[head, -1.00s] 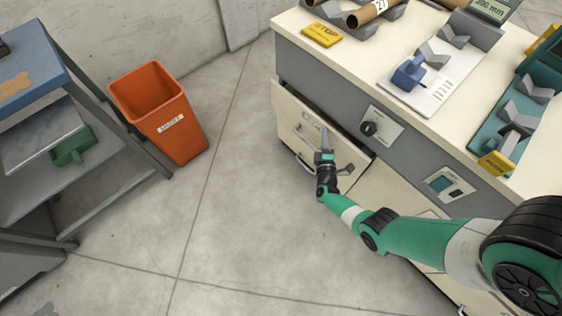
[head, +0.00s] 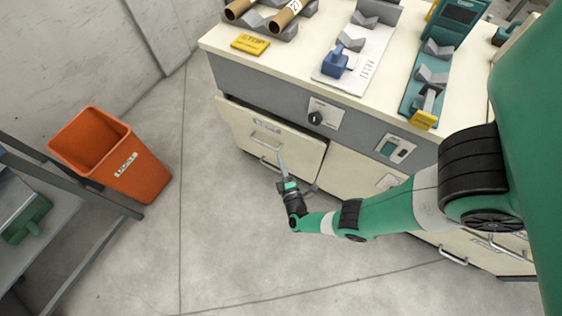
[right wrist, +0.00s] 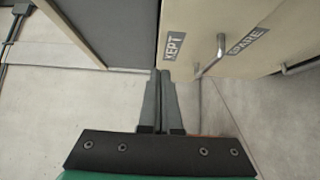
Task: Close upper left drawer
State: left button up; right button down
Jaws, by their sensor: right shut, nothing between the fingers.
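The upper left drawer (head: 247,124) is a cream front with a metal handle and a small label, below the grey panel of the cabinet. It stands a little out, with a dark gap along its top edge. My right gripper (head: 281,153) is shut and empty, its tips in front of the drawer's lower right part, just right of the handle. I cannot tell whether they touch it. In the right wrist view the closed fingers (right wrist: 160,75) point toward the edge of cream fronts labelled "KEPT" (right wrist: 173,45) and "SPARE" (right wrist: 247,42). My left gripper is not in view.
The cabinet top (head: 300,68) holds a yellow stop sign, cardboard tubes, a blue block and grey V-supports. A knob (head: 316,118) sits on the panel above the drawer. An orange bin (head: 137,175) stands left on the floor. The floor before the cabinet is clear.

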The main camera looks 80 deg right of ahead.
jog(key=s+m+g+h, duration=0.1)
jog(key=s+m+g, duration=0.15)
jog(key=m, duration=1.05)
jog(key=n+g+y+b, duration=0.1)
jog(key=n+g+y, duration=0.65)
jog(key=n, duration=1.45)
send_near(290, 134)
jog(key=d+f+g+h+b, duration=0.1)
jog(key=d+f+b, duration=0.1)
jog(key=d+f+g+h+b, duration=0.1)
jog(key=d+f+b, duration=0.1)
jog(key=shift+s+d+f, duration=0.1)
jog(key=shift+s+f, duration=0.1)
jog(key=shift+f, duration=0.1)
